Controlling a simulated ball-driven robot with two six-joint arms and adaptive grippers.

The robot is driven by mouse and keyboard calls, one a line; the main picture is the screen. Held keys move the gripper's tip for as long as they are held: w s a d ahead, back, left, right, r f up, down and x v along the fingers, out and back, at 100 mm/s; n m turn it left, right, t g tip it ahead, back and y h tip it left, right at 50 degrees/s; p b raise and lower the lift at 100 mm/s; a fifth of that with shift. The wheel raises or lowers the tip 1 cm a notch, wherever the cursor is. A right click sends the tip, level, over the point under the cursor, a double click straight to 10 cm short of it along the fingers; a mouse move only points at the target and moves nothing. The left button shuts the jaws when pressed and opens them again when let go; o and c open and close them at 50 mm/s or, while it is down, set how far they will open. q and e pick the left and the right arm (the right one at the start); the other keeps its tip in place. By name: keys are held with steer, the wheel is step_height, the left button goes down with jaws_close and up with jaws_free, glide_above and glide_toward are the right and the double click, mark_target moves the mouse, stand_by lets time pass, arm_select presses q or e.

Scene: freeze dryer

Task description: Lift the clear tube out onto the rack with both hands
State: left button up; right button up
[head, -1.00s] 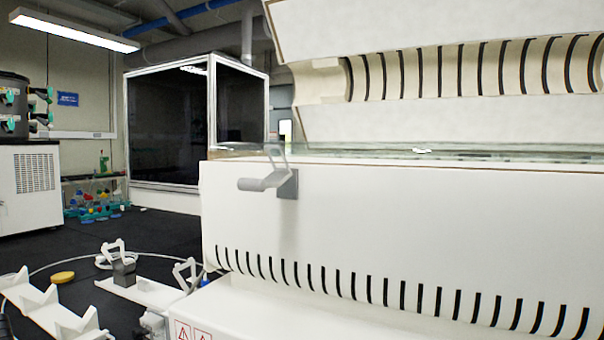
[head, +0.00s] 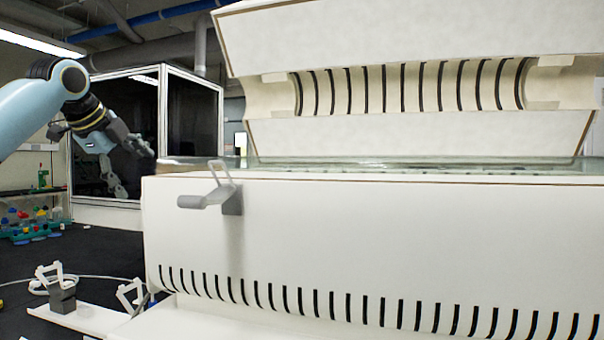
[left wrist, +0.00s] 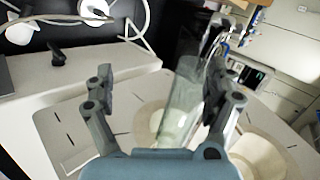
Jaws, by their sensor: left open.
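The clear tube (head: 370,165) lies along the open white machine body in the head view, only its glassy upper edge showing above the front wall. My left gripper (head: 143,150) is open at the machine's left end, near the tube's left end. In the left wrist view, the tube (left wrist: 180,112) shows between the spread fingers of my left gripper (left wrist: 160,85), closer to the right-hand finger; I cannot tell whether it touches. White V-shaped supports on a flat base, apparently the rack (head: 90,318), stand low at the left. My right gripper is not in view.
The machine's hinged lid (head: 400,90) is raised above the tube. A grey latch handle (head: 207,200) sticks out of the front wall (head: 370,240). A dark glazed cabinet (head: 190,120) stands behind my left arm. Dark floor (head: 110,260) lies open at the left.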

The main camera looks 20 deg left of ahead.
mark_target(180, 163)
arm_select(q)
steer(key=d+r+m+t+h, duration=0.1)
steer(key=d+r+m+t, duration=0.1)
steer(key=d+r, duration=0.45)
steer(key=x, duration=1.2)
steer(key=shift+s+d+f, duration=0.15)
steer(key=shift+d+f, duration=0.1)
steer(key=shift+d, duration=0.05)
steer(key=v, duration=0.8)
steer(key=shift+a+r, duration=0.1)
steer(key=shift+a, duration=0.05)
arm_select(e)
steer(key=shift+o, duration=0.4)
